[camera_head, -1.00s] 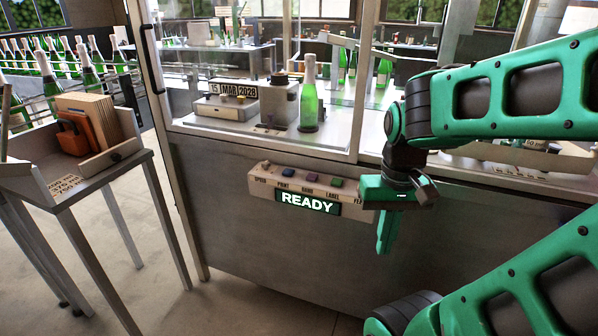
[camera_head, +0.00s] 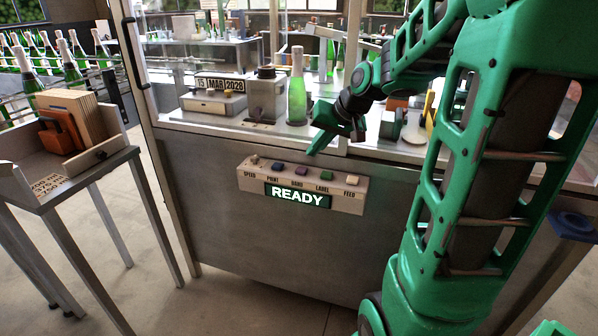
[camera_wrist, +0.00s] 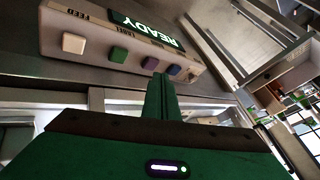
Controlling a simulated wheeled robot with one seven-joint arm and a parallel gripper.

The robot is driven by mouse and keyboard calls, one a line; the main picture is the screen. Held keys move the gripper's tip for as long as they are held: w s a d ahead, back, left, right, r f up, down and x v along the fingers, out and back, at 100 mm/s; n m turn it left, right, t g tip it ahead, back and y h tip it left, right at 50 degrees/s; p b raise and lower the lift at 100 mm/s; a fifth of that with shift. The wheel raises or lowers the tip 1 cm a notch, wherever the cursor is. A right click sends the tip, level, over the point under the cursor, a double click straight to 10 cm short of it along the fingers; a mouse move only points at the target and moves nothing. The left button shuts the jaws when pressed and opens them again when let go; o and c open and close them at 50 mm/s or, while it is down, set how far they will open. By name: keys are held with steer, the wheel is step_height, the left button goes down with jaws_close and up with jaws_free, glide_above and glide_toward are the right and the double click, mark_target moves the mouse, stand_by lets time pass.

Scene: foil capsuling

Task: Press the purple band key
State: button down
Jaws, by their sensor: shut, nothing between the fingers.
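The purple band key (camera_head: 302,171) is the middle button on the beige control panel (camera_head: 245,182), above the word BAND. In the wrist view the purple key (camera_wrist: 150,63) shows just beyond the fingertips, unpressed as far as I can see. My gripper (camera_head: 312,151) is shut and empty, its fingers pointing down and left above the panel, near the purple key. In the wrist view my gripper's fingertips (camera_wrist: 159,78) appear close to the purple and blue keys. A gap seems to remain, but its depth is hard to judge.
The blue print key (camera_head: 277,167) and green label key (camera_head: 327,174) flank the purple one. A beige feed key (camera_head: 352,180) and a speed knob (camera_head: 254,160) sit at the ends. The display (camera_head: 297,195) reads READY. A green bottle (camera_head: 297,90) stands on the bench behind.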

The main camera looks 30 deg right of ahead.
step_height(320, 180, up, 2)
steer(key=t, duration=0.2)
glide_above(305, 171)
steer(key=shift+w+r+y, duration=0.15)
steer(key=shift+y, duration=0.25)
steer(key=shift+f, duration=4.4)
steer(key=shift+f, duration=0.1)
steer(key=shift+f, duration=0.3)
steer(key=shift+f, duration=0.5)
steer(key=shift+r, duration=0.95)
